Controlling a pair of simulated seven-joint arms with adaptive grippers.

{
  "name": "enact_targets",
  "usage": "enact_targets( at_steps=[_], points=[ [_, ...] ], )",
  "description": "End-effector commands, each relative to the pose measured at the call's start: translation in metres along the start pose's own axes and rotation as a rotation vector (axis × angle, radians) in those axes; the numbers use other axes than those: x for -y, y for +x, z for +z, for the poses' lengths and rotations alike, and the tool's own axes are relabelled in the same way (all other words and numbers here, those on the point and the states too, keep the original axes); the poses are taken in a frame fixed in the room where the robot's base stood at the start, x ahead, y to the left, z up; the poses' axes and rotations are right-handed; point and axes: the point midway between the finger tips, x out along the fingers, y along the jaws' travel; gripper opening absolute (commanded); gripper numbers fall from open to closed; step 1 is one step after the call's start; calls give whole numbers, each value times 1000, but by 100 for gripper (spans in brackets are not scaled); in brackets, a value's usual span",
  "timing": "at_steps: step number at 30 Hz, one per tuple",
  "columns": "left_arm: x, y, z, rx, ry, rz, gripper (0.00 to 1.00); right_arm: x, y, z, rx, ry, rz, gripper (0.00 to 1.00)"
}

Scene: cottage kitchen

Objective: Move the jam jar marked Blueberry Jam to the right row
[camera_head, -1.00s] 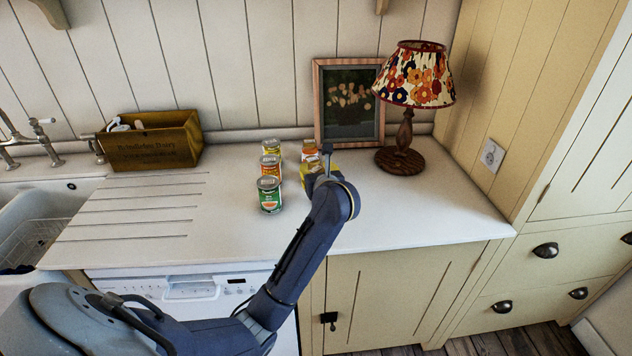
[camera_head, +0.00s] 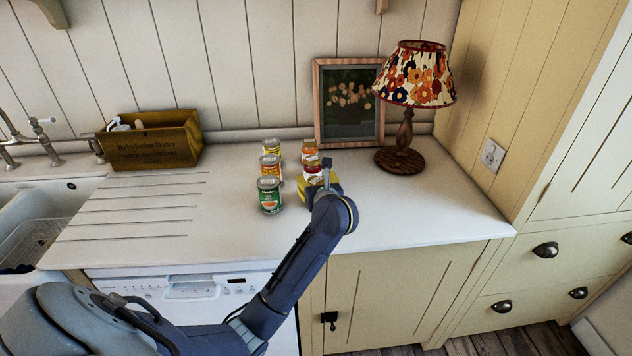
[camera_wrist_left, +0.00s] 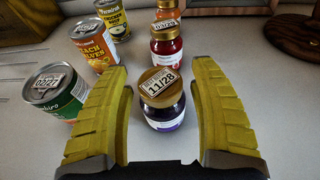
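A dark purple jam jar (camera_wrist_left: 163,108) with a gold lid marked 11/28 stands upright on the counter in the left wrist view. Its label is too small to read, and my gripper hides it in the head view. My left gripper (camera_head: 318,187) is open; its yellow fingers (camera_wrist_left: 157,85) stand on either side of this jar, with gaps visible. Behind it in line stand a red jar (camera_head: 313,171) and an orange jar (camera_head: 309,150); the red jar also shows in the left wrist view (camera_wrist_left: 166,52). My right gripper is not in view.
Left of the jars is a row of cans: green (camera_head: 270,198), peach halves (camera_head: 270,169) and yellow (camera_head: 271,147). A framed picture (camera_head: 349,75) and a lamp (camera_head: 403,145) stand behind at the right. A wooden box (camera_head: 150,150) is at the left. The counter (camera_head: 420,210) is clear at right.

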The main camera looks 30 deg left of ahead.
Motion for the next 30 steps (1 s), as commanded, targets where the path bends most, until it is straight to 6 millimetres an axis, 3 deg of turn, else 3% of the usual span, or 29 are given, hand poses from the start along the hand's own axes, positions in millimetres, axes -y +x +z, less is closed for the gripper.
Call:
enact_targets(
  at_steps=[11,30],
  points=[
    [1,-6,2,-1,-1,-2,63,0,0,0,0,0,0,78],
    [1,-104,2,-1,-3,-2,63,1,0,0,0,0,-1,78]
  ],
)
